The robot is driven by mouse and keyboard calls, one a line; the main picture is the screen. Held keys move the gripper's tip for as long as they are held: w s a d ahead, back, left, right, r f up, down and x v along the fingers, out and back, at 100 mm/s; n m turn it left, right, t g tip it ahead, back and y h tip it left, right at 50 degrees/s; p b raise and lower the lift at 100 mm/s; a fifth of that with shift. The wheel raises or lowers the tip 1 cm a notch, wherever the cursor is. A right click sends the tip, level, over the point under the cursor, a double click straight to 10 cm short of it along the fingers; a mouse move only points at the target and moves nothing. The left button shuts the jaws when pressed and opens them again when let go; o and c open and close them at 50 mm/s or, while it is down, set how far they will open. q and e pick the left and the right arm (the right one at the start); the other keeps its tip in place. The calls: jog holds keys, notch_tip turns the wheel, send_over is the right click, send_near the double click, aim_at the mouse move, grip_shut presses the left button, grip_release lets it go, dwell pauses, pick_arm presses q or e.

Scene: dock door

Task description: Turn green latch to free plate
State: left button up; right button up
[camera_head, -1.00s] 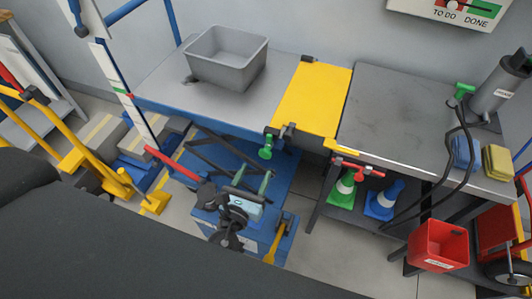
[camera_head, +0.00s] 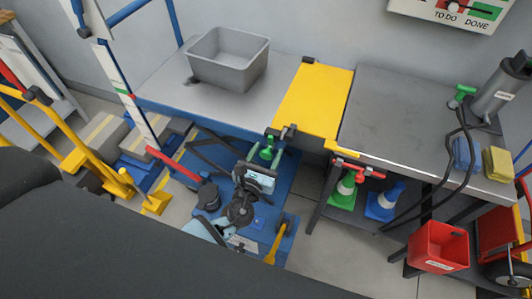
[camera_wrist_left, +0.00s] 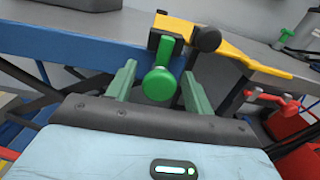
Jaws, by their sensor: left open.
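The green latch (camera_wrist_left: 160,82) has a round knob and an upright tab, and hangs at the front edge beside the yellow plate. In the head view the latch (camera_head: 267,153) is partly covered by my gripper. The yellow plate (camera_head: 314,98) lies flat, bridging the lift table and the dark bench. My left gripper (camera_wrist_left: 156,83) is open, with one green finger on each side of the latch knob. I cannot tell whether the fingers touch it. In the head view my left gripper (camera_head: 266,157) is just below the plate's left front corner. My right gripper is not in view.
A grey bin (camera_head: 228,59) stands on the lift table (camera_head: 160,88).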

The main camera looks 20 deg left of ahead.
pick_arm(q)
jog(key=shift+c, duration=0.4)
jog(key=c, duration=0.8)
